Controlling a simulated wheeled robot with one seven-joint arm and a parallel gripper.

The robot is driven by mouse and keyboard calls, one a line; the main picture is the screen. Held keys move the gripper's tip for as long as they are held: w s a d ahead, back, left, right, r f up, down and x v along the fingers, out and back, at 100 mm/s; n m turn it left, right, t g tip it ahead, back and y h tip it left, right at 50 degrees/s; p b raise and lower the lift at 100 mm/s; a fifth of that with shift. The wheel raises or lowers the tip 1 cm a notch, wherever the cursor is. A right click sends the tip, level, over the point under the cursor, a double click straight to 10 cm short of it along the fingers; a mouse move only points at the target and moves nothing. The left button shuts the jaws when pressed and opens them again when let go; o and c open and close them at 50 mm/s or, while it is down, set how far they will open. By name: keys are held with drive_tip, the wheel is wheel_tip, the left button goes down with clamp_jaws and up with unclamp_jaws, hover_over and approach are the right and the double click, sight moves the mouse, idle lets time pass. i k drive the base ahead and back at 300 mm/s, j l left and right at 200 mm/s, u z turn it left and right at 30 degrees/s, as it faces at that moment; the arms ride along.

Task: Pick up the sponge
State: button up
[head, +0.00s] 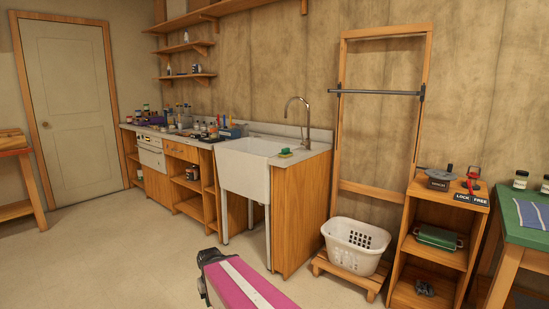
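A small green sponge (285,153) lies on the right-hand rim of the counter, just right of the white sink (243,170) and below the curved tap (298,115). It appears to have a paler layer underneath, but it is small in this view. Nothing is touching it from above. My arm shows as a magenta and white link at the bottom centre, well short of the sink. My gripper's fingers are not visible.
The counter (150,128) left of the sink holds many bottles and jars. A white laundry basket (355,245) sits on a low wooden stand right of the sink. A wooden shelf unit (447,240) and green-topped table (525,225) stand at right. The floor (120,260) is clear at front left.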

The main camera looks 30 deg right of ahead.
sight(286, 153)
drive_tip(key=z, duration=0.4)
drive_tip(key=i+z, duration=0.15)
drive_tip(key=z, duration=0.2)
drive_tip(key=i+z, duration=0.1)
drive_tip(key=z, duration=0.7)
drive_tip(key=i, duration=0.05)
